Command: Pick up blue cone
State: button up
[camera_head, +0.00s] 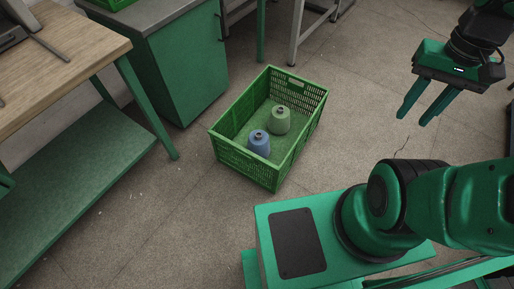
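A blue cone (259,144) stands upright in a green crate (233,159) on the floor, near the crate's front left side. A pale green cone (279,120) stands behind it and slightly to the right, in the same crate. My gripper (415,119) is in the upper right, well to the right of the crate and apart from both cones. Its two green fingers are spread with a gap between them, and nothing is held.
A wooden-topped workbench (66,52) with a green lower shelf stands at the left. A green cabinet (178,75) stands behind the crate. The floor (352,130) between the crate and my gripper is clear.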

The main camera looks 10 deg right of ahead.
aim_at(258, 142)
jog(key=z, duration=1.8)
jog(key=k, duration=1.25)
jog(key=u, duration=1.45)
jog(key=i, duration=1.4)
